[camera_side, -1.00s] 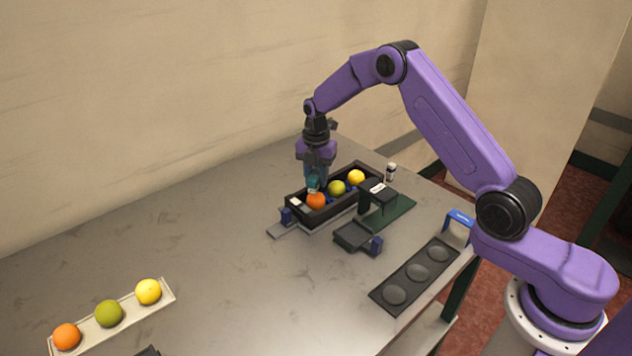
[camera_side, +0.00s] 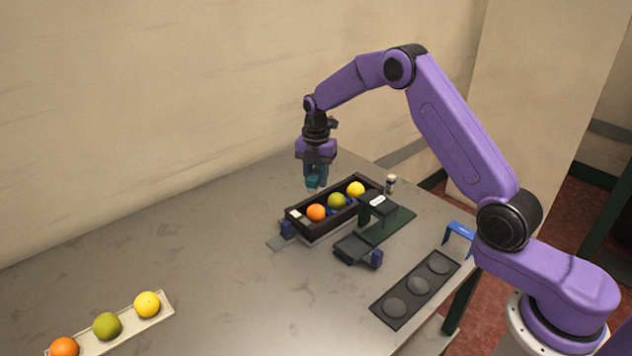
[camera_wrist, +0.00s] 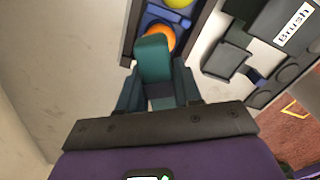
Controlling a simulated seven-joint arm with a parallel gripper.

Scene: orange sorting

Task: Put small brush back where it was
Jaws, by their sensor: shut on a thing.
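My gripper (camera_side: 315,172) is shut on a small teal thing (camera_side: 312,182), which looks like the small brush. It hangs just behind the far long side of a black tray (camera_side: 292,217), near its left end. In the wrist view the teal thing (camera_wrist: 154,58) sticks out between the fingers of my gripper (camera_wrist: 158,88); its bristles cannot be made out. A dark stand (camera_side: 376,213) on a green base carries a white label, which reads "Brush" in the wrist view (camera_wrist: 294,24).
The black tray holds an orange (camera_side: 316,213), a green fruit (camera_side: 337,201) and a yellow fruit (camera_side: 356,189). A small bottle (camera_side: 390,184) stands behind the stand. A three-cup dark plate (camera_side: 408,300) lies in front. A pale tray (camera_side: 130,325) with three fruits sits front left. The table's left middle is clear.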

